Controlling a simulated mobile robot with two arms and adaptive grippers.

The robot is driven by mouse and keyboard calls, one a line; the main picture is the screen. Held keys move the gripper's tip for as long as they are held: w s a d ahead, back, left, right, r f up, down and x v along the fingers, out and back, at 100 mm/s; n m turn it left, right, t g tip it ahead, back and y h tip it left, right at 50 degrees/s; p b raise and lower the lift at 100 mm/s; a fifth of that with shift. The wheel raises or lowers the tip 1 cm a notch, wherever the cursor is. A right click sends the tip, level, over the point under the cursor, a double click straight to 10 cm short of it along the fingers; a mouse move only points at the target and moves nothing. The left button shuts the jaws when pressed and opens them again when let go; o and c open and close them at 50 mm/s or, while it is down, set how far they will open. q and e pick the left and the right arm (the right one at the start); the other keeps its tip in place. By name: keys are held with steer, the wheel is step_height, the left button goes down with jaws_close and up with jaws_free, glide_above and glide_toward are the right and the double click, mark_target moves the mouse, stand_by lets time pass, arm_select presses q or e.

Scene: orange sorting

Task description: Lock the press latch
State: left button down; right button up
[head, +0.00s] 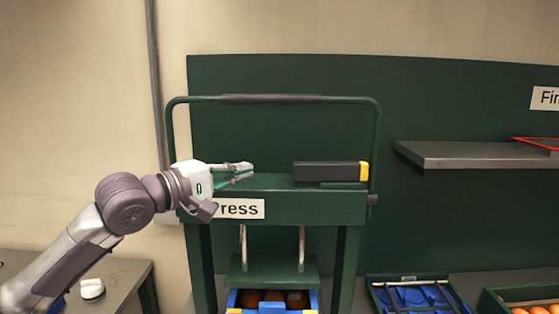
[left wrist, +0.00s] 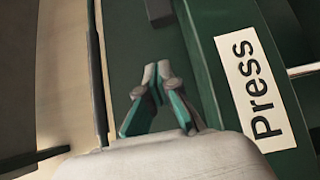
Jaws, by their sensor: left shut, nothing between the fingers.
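The green press (head: 290,205) stands in the middle of the head view, with a "Press" label on its front beam. A dark bar with a yellow right end (head: 325,172), which looks like the latch, lies level on top of the beam. My left gripper (head: 252,172) is shut and empty, to the left of the bar, with a gap between them. It points right, above the label, which its wrist partly covers. In the left wrist view the fingertips (left wrist: 157,72) are together, and a dark block at the top edge (left wrist: 160,10) may be the bar's end. My right gripper is out of view.
A tubular handle (head: 270,99) arches over the press. A blue crate with oranges (head: 232,299) sits below the press plate. A grey shelf (head: 460,155) is at right, above a blue-lined tray (head: 410,277) and a crate of oranges (head: 490,301). A side table (head: 125,280) stands at left.

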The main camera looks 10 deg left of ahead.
mark_target(308, 167)
arm_select(q)
steer(key=p+x, duration=0.1)
steer(key=x, duration=0.3)
steer(key=shift+w+d+r, duration=0.1)
steer(key=shift+w+r, duration=0.05)
steer(key=shift+r, duration=0.05)
steer(key=d+p, duration=0.1)
steer(key=w+d, duration=0.1)
steer(key=d, duration=0.1)
steer(key=shift+w+d+f+p, duration=0.2)
steer(key=shift+d+p, duration=0.05)
steer(key=shift+p, duration=0.15)
steer(key=shift+d, duration=0.45)
steer(key=shift+f, duration=0.1)
steer(key=d, duration=0.1)
steer(key=d+p, duration=0.1)
steer(key=d, duration=0.1)
steer(key=w+d, duration=0.1)
steer(key=d, duration=0.1)
steer(key=shift+d+p, duration=0.2)
steer(key=shift+p, duration=0.15)
steer(key=shift+a, duration=0.1)
